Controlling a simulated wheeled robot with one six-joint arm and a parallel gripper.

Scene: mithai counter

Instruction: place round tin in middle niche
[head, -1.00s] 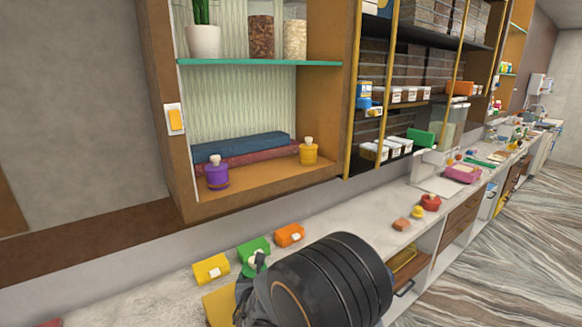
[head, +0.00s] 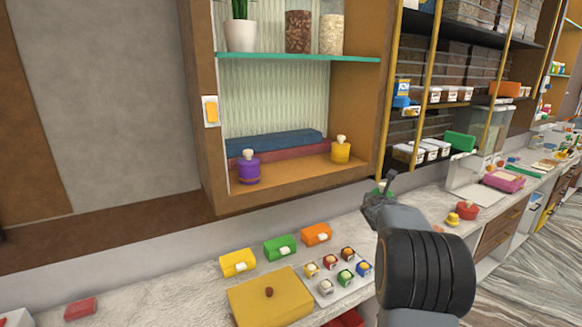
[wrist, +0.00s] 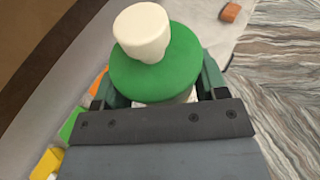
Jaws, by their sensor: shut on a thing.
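The round tin (wrist: 155,65) has a green lid with a cream knob and shows large in the wrist view. My gripper (wrist: 155,90) is shut on it, with a finger on each side. In the head view my gripper (head: 380,197) is above the counter, in front of the wooden cabinet's right edge; only a little green and white of the tin shows there. The dark rack (head: 455,113), divided by gold posts, stands to the right. I cannot tell which opening is the middle niche.
The wooden cabinet (head: 207,160) holds a purple jar (head: 249,172), a yellow jar (head: 341,152) and stacked blue and red slabs. On the counter are yellow, green and orange boxes, a yellow lidded box (head: 255,305) and several small jars. White-labelled boxes line the rack's shelves.

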